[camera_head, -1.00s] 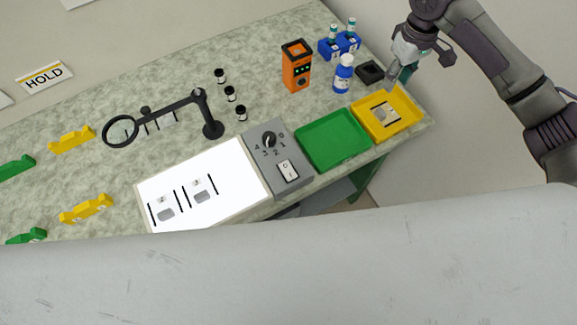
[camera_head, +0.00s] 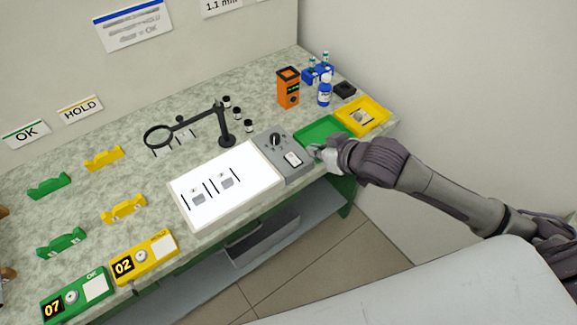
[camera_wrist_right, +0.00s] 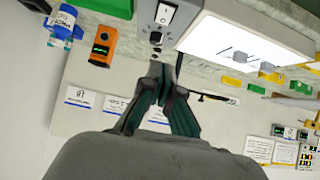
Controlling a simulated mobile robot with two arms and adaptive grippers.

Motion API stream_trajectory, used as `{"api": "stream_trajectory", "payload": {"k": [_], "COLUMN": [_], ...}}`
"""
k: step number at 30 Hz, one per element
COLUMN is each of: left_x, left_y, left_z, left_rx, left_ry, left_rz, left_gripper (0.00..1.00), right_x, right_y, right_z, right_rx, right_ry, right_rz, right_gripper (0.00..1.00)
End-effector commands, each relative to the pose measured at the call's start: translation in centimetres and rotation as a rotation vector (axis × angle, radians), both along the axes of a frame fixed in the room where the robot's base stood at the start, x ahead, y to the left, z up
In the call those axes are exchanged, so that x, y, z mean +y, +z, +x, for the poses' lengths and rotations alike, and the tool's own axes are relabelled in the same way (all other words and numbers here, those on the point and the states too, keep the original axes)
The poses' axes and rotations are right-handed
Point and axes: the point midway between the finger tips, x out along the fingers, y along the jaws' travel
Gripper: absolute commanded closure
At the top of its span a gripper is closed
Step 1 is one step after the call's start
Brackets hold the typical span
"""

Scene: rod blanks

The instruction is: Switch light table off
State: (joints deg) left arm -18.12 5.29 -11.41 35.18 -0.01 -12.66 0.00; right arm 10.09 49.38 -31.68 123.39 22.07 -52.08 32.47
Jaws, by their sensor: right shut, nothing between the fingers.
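The light table (camera_head: 250,163) glows bright white on the bench, with two dark-marked grey pieces on it. Its grey control box (camera_head: 268,143) sits at its right end, with a black knob (camera_head: 275,140) and a white rocker switch (camera_head: 292,158). My right gripper (camera_head: 314,151) is shut and empty, just right of the switch, over the near edge of the green tray. In the wrist view the shut fingers (camera_wrist_right: 166,68) point toward the box, with the knob (camera_wrist_right: 155,37) and the switch (camera_wrist_right: 163,14) beyond the tips. I see no contact. My left gripper is not in view.
The green tray (camera_head: 312,129) and yellow tray (camera_head: 372,112) lie right of the box. A black magnifier stand (camera_head: 226,139) rises behind the light table. An orange device (camera_head: 288,90) and blue bottle (camera_head: 324,94) stand farther back. Open floor lies before the bench.

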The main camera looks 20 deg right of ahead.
Motion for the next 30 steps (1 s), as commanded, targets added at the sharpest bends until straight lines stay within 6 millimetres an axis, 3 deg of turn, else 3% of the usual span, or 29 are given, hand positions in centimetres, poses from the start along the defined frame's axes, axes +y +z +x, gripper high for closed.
{"api": "stream_trajectory", "payload": {"k": [3, 7, 14, 19, 26, 30], "left_x": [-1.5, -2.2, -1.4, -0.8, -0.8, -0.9], "left_y": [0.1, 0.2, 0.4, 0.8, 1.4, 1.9], "left_z": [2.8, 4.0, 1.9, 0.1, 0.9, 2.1], "left_rx": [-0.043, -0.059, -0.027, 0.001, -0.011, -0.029], "left_ry": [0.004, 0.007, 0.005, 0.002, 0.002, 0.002], "left_rz": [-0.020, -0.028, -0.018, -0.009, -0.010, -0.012], "left_gripper": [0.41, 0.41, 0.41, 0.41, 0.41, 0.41], "right_x": [0.0, 0.0, 0.5, 1.5, 2.7, 2.7], "right_y": [0.0, -0.1, -1.1, -3.1, -6.1, -8.4], "right_z": [0.0, 0.1, 1.5, 4.1, 7.7, 7.7], "right_rx": [0.000, 0.002, 0.002, 0.002, 0.003, 0.005], "right_ry": [-0.001, -0.001, -0.002, -0.002, -0.002, 0.000], "right_rz": [-0.001, -0.001, 0.000, 0.000, -0.003, -0.003], "right_gripper": [1.00, 1.00, 1.00, 1.00, 1.00, 1.00]}}
